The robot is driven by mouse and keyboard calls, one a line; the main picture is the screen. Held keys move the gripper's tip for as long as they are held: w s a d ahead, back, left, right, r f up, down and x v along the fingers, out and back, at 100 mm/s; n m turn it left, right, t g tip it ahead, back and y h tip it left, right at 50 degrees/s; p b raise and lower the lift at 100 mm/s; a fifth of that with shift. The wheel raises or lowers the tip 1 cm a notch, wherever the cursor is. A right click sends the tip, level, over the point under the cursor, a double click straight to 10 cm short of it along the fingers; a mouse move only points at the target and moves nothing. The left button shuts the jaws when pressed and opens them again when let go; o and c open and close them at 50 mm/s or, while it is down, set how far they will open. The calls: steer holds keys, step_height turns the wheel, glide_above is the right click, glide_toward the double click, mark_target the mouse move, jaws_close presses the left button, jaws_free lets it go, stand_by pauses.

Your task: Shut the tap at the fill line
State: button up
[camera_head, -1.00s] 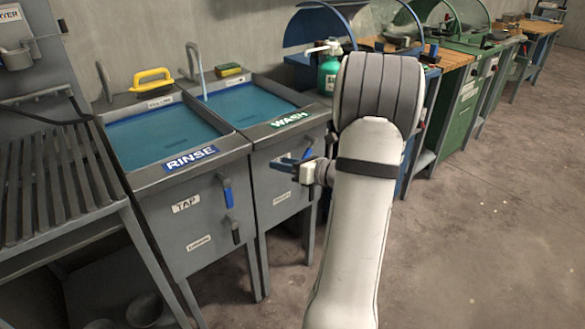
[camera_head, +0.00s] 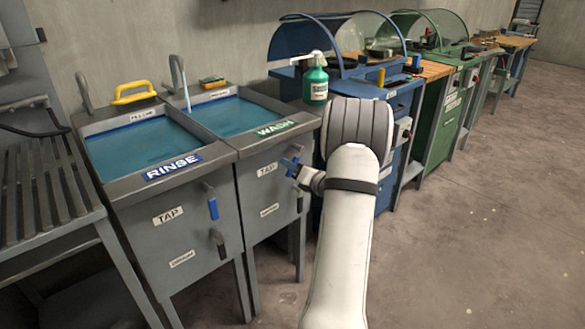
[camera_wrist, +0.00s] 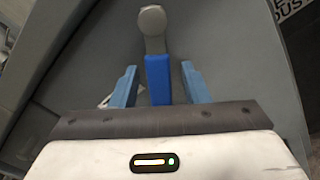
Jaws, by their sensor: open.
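The wash sink (camera_head: 275,143) holds blue water, and a thin stream seems to run from its grey spout (camera_head: 176,70). A small fill-line label (camera_head: 214,95) sits at the back rim. My gripper (camera_head: 291,165) is at the front panel of the wash sink, right of its TAP label (camera_head: 267,170). In the wrist view, a blue lever (camera_wrist: 158,78) with a grey round pivot (camera_wrist: 152,20) stands between the two blue fingers of my gripper (camera_wrist: 158,70). The fingers are open, with a gap on each side of the lever. The head view barely shows this lever.
The rinse sink (camera_head: 119,190), also with blue water, stands left with a blue tap lever (camera_head: 211,207) and a dark lower lever (camera_head: 218,243). A green soap bottle (camera_head: 315,82) stands at the wash sink's back right. Blue and green machines line the wall; the right floor is clear.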

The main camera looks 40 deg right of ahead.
jaws_close()
stand_by(0.4)
